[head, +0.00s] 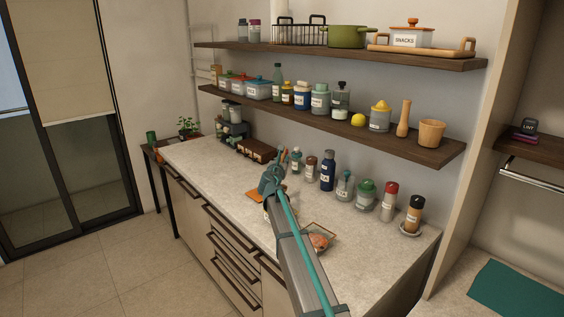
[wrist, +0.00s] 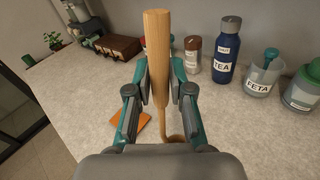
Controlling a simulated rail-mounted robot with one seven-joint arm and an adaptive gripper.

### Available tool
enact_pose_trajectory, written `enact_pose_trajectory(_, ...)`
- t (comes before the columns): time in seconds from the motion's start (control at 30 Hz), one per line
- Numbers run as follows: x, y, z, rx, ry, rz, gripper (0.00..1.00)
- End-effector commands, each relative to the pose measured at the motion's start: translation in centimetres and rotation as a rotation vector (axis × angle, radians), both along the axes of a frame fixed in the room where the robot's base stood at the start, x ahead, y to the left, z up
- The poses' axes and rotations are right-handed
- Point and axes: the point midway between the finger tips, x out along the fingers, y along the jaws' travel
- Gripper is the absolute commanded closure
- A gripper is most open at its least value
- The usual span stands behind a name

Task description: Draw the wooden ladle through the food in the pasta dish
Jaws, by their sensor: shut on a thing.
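My gripper (wrist: 160,82) is shut on the wooden ladle (wrist: 157,50), whose thick pale handle stands up between the fingers in the wrist view. In the head view my gripper (head: 272,180) is over the middle of the counter. A clear dish with reddish food (head: 319,241), which looks like the pasta dish, sits on the counter right of my arm. My arm hides its left part. The dish does not show in the wrist view.
An orange flat piece (head: 254,196) lies on the counter by my gripper. Along the wall stand a blue tea bottle (head: 327,171), a feta jar (wrist: 263,76) and several other jars. A shelf (head: 400,137) runs above them. The counter's left part is mostly clear.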

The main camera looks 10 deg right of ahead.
Motion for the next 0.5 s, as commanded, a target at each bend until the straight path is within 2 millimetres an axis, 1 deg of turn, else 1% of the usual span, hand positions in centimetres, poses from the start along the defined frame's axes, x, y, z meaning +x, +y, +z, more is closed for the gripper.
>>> enact_pose_trajectory(0.03,0.0,0.0,-0.7,0.000,0.000,0.000,1.00)
enact_pose_trajectory(0.5,0.0,0.0,-5.0,-0.001,-0.001,0.000,1.00)
